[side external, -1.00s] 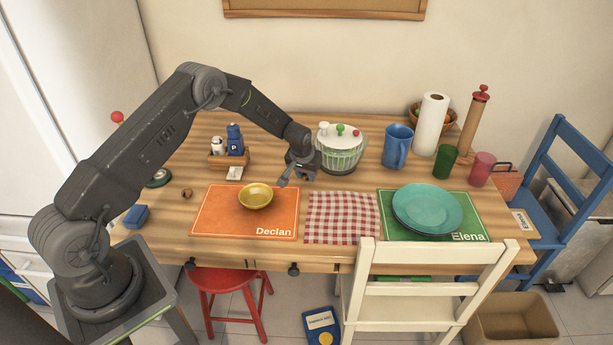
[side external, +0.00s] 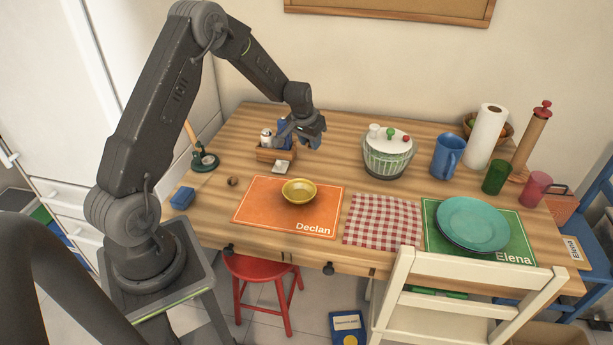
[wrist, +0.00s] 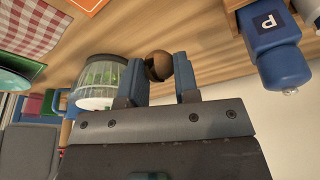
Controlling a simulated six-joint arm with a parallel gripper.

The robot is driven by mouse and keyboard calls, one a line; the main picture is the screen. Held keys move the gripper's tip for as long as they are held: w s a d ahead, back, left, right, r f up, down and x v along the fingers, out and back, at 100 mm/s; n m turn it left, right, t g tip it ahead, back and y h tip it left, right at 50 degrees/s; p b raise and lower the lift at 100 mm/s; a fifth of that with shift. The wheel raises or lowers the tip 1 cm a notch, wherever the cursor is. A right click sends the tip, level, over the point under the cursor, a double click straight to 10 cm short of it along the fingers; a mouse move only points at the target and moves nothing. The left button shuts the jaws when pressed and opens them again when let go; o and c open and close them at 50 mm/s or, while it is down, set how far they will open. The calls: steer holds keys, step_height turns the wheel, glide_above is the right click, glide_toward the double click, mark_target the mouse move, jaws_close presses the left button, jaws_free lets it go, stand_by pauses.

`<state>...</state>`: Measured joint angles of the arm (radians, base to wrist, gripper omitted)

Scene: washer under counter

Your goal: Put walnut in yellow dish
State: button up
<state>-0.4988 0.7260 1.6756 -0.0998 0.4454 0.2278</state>
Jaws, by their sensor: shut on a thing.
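The yellow dish (side external: 299,191) stands empty on the orange mat (side external: 262,209) marked Declan. My gripper (side external: 314,140) is raised behind the dish, near the shaker caddy. In the wrist view my gripper (wrist: 159,80) is shut on a round brown thing (wrist: 158,64); whether it is a walnut I cannot tell. The side view does not show it clearly. A small brown walnut-like thing (side external: 232,181) lies on the bare wood left of the mat, apart from my gripper.
A caddy (side external: 275,155) with a blue bottle (wrist: 275,45) is close to my gripper. The salad spinner (side external: 388,156) stands to its right. A blue mug (side external: 446,157), paper roll and cups stand further right. A blue block (side external: 182,198) lies at the left.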

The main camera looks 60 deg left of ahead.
steer(key=s+a+r+m+h, duration=0.2)
steer(key=s+m+h, duration=0.2)
steer(key=s+m, duration=1.15)
steer(key=n, duration=0.3)
glide_above(296, 195)
steer(key=a, duration=0.1)
steer(key=shift+m+g, duration=0.25)
steer(key=shift+g, duration=0.15)
steer(key=f, duration=0.6)
steer(key=shift+s+f, duration=0.25)
steer(key=shift+s, duration=0.15)
steer(key=shift+f, duration=2)
steer(key=shift+f, duration=0.3)
steer(key=shift+f, duration=0.35)
steer(key=o, duration=0.6)
steer(key=shift+r, duration=0.1)
